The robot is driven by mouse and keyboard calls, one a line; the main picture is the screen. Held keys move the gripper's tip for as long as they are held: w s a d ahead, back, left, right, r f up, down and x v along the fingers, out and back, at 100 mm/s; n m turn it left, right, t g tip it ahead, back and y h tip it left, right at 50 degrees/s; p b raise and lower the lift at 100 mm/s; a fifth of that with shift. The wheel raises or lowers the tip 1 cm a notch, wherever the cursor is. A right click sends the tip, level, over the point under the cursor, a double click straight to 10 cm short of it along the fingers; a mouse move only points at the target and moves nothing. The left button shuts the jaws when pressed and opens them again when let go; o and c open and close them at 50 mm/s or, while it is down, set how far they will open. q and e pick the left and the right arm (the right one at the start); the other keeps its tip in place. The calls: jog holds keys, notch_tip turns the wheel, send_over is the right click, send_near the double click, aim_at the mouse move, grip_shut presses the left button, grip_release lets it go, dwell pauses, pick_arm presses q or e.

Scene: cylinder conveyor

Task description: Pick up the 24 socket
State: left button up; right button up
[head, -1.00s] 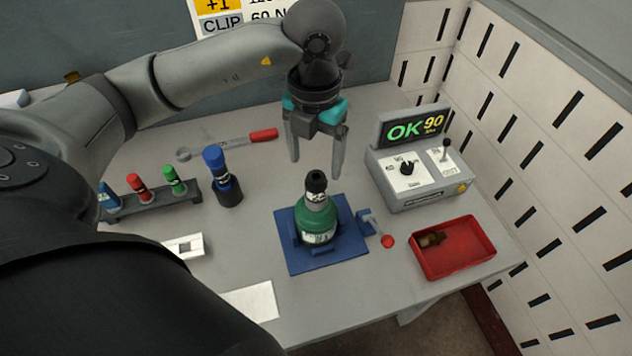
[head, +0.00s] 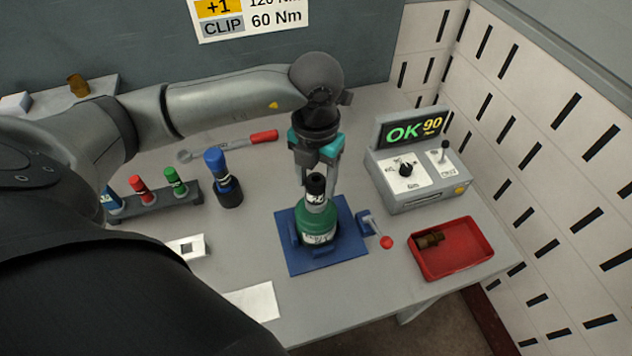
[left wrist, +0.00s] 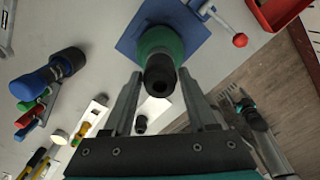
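A black-topped socket with a grey, white-marked collar (head: 316,188) stands upright on a green body (head: 317,226) in a blue fixture (head: 350,256). Its marking is too small to read surely. My left gripper (head: 318,178) points down over it, fingers apart. In the left wrist view the open fingers (left wrist: 159,74) lie on either side of the dark socket top (left wrist: 160,85), with gaps; contact does not show. What looks like my right gripper (left wrist: 236,98) appears at the right of that view, over the floor; its opening is unclear.
A red-knobbed lever (head: 386,242) sits right of the fixture. A red tray (head: 455,272) holds a brass-brown part. A grey control box (head: 418,186) reads OK 90.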

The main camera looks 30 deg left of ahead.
pick_arm(q)
grip_shut()
jog(key=shift+r, duration=0.15)
dwell(0.4)
